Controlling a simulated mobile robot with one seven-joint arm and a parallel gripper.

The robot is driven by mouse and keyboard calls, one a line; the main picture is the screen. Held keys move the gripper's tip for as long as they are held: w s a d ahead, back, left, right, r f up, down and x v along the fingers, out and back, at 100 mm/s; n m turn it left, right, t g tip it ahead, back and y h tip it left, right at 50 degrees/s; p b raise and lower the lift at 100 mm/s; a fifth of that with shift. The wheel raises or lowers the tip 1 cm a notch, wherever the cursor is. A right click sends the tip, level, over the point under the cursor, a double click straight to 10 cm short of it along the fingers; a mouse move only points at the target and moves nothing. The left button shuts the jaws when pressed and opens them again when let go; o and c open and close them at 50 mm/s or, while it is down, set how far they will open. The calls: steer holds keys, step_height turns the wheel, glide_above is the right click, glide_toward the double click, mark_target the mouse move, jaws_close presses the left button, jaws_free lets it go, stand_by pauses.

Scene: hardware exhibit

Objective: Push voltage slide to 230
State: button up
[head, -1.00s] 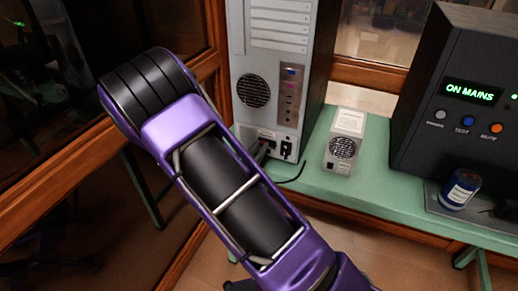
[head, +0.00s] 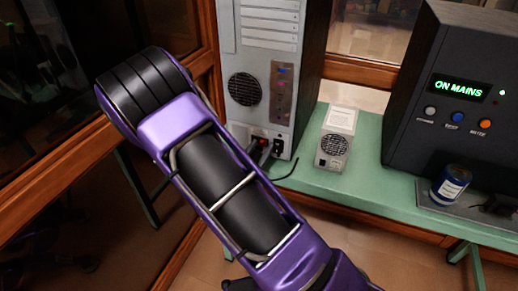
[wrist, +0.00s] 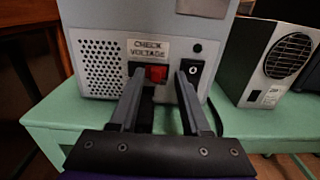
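The red voltage slide (wrist: 156,73) is on the back of a grey computer case, under a "CHECK VOLTAGE" label (wrist: 148,50). Its number is too small to read. My gripper (wrist: 160,76) is open, its two dark fingers apart and pointing at the panel. The slide shows between the fingertips, nearer the left one. The right fingertip is in front of a black power switch (wrist: 194,70) marked O. I cannot tell whether either fingertip touches the panel. In the head view, my gripper (head: 266,150) is at the case's lower back, partly hidden by my purple arm.
The case (head: 258,110) stands on a green bench (head: 375,165). A small vented unit (head: 335,138) stands close on its right. Further right are a dark "ON MAINS" box (head: 450,110) and a blue can (head: 450,185). A black cable lies by the case.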

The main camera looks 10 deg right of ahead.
steer(key=v, duration=1.7)
steer(key=shift+s+a+p, duration=0.15)
steer(key=shift+p, duration=0.2)
steer(key=shift+r, duration=0.1)
